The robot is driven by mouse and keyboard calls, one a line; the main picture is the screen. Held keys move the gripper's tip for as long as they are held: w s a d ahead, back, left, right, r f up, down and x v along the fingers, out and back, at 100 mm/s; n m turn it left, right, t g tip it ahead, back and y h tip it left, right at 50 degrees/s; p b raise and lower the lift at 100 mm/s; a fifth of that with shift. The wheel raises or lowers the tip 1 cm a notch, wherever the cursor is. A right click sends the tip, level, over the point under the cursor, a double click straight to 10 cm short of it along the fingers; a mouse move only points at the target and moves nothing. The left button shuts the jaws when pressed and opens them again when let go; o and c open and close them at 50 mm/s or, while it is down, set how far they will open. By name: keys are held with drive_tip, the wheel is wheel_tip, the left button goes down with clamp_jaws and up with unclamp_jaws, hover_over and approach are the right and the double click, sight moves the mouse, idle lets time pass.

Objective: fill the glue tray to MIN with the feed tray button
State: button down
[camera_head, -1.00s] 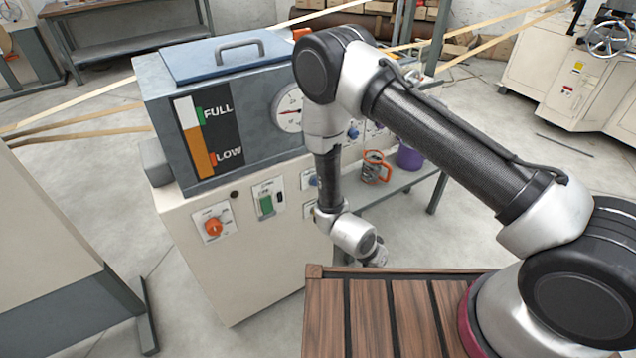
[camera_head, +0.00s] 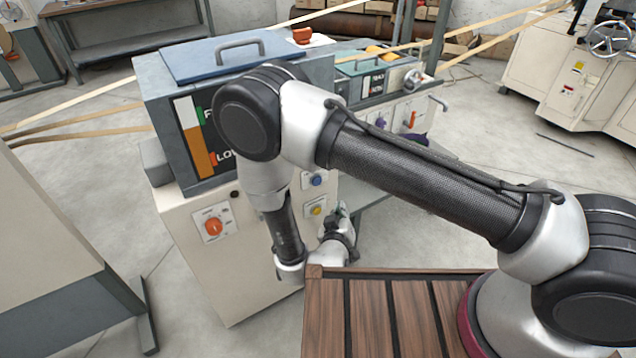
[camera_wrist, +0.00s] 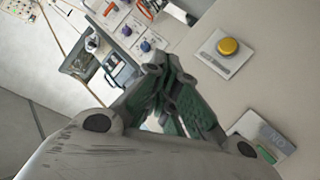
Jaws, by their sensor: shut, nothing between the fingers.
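A yellow round button (camera_head: 316,210) on a white plate sits on the cream front panel, below a blue button (camera_head: 316,180); the yellow one also shows large in the wrist view (camera_wrist: 228,47). Their labels are too small to read, so I cannot tell which is the feed tray button. My gripper (camera_head: 340,212) is in front of the panel, to the right of the yellow button. In the wrist view my gripper's green-grey fingers (camera_wrist: 157,70) are shut and empty, apart from the button. I cannot make out the glue tray's level.
The blue tank (camera_head: 150,95) on the cabinet has a FULL/LOW gauge (camera_head: 203,160), partly behind my arm. An orange knob (camera_head: 213,226) is on the panel's left.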

sight(317, 181)
drive_tip(key=w+a, duration=0.5)
drive_tip(key=w, duration=0.2)
idle(0.3)
drive_tip(key=shift+w, duration=0.25)
idle(1.2)
drive_tip(key=shift+w+a, duration=0.15)
drive_tip(key=shift+w, duration=0.05)
drive_tip(key=shift+w+a, duration=0.25)
drive_tip(key=shift+w, duration=0.1)
idle(5.0)
